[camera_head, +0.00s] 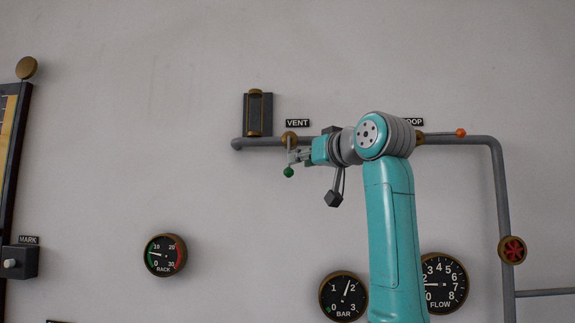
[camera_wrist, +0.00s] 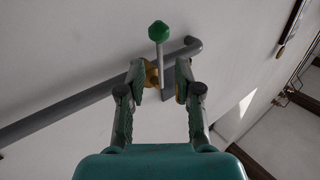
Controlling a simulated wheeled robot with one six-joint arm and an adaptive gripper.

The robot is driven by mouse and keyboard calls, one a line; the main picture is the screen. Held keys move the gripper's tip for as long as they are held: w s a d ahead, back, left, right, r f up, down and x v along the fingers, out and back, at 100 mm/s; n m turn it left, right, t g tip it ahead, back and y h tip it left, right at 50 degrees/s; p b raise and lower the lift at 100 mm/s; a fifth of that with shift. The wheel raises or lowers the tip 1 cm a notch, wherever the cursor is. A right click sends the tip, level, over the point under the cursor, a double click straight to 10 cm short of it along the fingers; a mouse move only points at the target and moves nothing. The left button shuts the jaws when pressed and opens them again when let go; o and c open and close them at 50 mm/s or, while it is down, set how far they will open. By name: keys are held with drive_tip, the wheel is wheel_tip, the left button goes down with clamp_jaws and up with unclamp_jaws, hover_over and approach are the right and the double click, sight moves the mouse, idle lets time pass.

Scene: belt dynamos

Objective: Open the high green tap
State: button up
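The high green tap is a grey lever with a green knob (camera_head: 288,172) on a brass valve body (camera_head: 289,137), set in the grey pipe under the VENT label. The lever hangs straight down in the head view. In the wrist view its green knob (camera_wrist: 158,31) is at the top, and the lever stem (camera_wrist: 160,60) runs down between my fingers. My gripper (camera_head: 297,156) is at the lever, just right of it in the head view. In the wrist view my gripper (camera_wrist: 160,81) is open, one finger each side of the stem near the brass body; contact cannot be told.
A second lever with an orange knob (camera_head: 460,132) points right on the same pipe (camera_head: 480,140), behind my arm. A sight glass (camera_head: 255,113) stands above the pipe. A red handwheel (camera_head: 512,250) and gauges such as RACK (camera_head: 165,255) are lower on the wall.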

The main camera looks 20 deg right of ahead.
sight(289, 168)
drive_tip(key=x, duration=0.7)
drive_tip(key=shift+f, duration=0.1)
clamp_jaws()
